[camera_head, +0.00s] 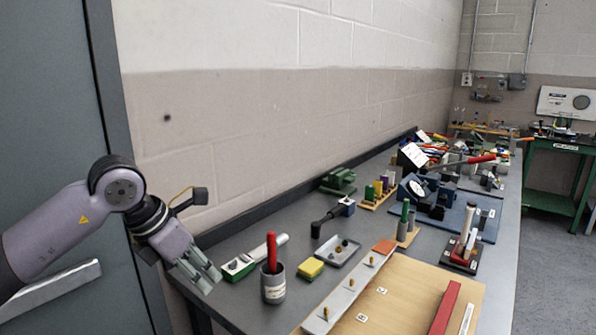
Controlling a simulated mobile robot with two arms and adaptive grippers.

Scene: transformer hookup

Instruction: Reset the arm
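My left gripper (203,270) hangs at the end of my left arm, which comes in from the left in front of a grey door. Its fingers point down and to the right, with a narrow gap between them, and nothing shows in them. My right gripper is not in view.
The bench carries a green-and-white tool (240,266), a yellow block (310,267), a small tray (338,251), a wooden board (400,297) with a red bar, and several tools farther back. A green table (557,165) stands at the far right. Floor is clear at right.

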